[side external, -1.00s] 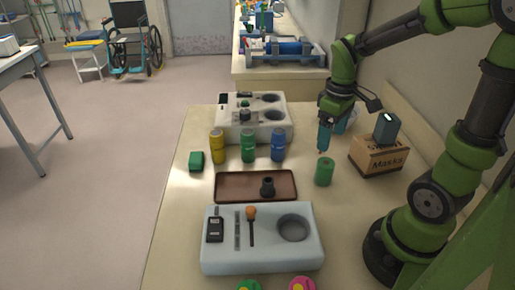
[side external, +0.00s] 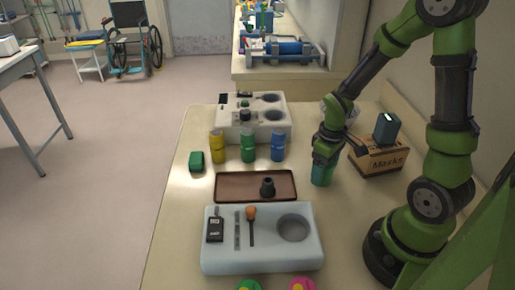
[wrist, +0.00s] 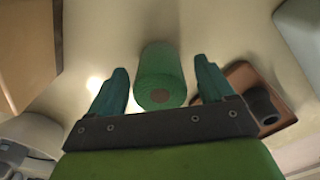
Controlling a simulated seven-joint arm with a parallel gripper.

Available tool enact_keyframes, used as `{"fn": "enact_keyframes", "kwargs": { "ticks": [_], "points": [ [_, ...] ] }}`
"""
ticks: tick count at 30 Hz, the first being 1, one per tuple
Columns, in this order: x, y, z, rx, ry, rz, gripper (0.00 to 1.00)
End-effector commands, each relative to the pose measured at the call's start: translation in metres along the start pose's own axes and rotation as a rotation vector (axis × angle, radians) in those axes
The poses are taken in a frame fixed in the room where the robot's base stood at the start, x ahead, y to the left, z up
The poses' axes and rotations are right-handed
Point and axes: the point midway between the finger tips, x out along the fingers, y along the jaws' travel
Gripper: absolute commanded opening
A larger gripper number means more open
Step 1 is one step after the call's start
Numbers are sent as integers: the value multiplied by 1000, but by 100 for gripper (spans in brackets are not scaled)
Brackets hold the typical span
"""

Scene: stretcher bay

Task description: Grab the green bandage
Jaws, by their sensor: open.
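The green bandage (wrist: 160,72) is an upright-looking roll with a brown core. In the wrist view it lies between the two teal fingers of my gripper (wrist: 162,68), with a visible gap on each side. In the side view my gripper (side external: 322,174) is low over the table, right of the brown tray, and its fingers mostly hide the bandage. The gripper is open and points downward. Whether the fingers reach fully around the roll cannot be told.
The brown tray (side external: 230,187) with a dark knob-shaped piece is close on the left. Yellow (side external: 217,147), green (side external: 248,146) and blue (side external: 278,146) cylinders stand behind it. A masks box (side external: 377,160) is at right, a pale holder (side external: 263,258) in front.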

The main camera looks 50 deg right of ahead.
Motion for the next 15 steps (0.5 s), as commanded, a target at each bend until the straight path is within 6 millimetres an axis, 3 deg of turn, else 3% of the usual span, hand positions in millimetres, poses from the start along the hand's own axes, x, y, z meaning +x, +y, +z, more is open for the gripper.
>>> {"fn": "enact_keyframes", "kwargs": {
  "ticks": [4, 15],
  "points": [
    [0, 0, 0, 0, 0, 0, 79],
    [-1, 0, 0, 0, 0, 0, 22]
  ]
}}
